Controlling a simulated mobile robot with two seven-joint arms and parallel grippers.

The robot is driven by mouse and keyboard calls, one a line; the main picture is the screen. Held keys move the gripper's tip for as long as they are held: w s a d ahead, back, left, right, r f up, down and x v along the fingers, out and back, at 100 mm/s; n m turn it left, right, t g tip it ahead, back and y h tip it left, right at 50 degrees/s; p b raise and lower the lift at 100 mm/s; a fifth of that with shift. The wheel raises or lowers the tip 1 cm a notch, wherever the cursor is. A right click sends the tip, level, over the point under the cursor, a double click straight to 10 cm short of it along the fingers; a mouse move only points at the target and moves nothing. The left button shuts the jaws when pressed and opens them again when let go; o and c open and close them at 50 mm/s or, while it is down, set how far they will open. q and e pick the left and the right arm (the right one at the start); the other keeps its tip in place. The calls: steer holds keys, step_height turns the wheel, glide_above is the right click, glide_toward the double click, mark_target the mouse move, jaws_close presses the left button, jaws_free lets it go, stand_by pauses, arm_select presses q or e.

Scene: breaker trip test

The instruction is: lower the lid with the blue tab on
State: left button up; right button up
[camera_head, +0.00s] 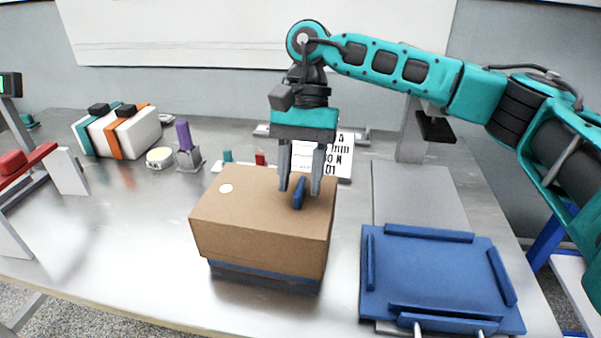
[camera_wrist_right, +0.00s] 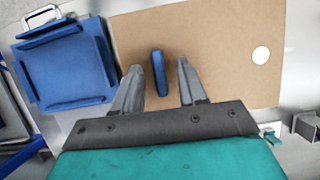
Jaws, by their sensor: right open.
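The lid (camera_head: 255,222) is a brown cardboard-coloured box top with a white round dot, sitting over a blue base (camera_head: 262,276) of which only a low strip shows. The blue tab (camera_head: 299,193) stands up from the lid's top near its right side. In the right wrist view the tab (camera_wrist_right: 158,80) lies between the two fingers, with a gap on each side. My right gripper (camera_head: 301,192) is open and points down, its fingertips around the tab, close to the lid's top. My left gripper is not in view.
A blue tray (camera_head: 430,275) with raised edge bars lies right of the box. Behind stand a printed sign (camera_head: 338,158), a purple block (camera_head: 184,135) in a holder and a white-and-orange stack (camera_head: 120,132). A red-topped stand (camera_head: 25,163) is at left. The table front left is clear.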

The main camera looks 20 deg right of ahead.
arm_select(q)
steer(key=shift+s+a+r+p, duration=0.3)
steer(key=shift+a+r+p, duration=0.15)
steer(key=shift+p, duration=0.75)
arm_select(e)
steer(key=v, duration=1.3)
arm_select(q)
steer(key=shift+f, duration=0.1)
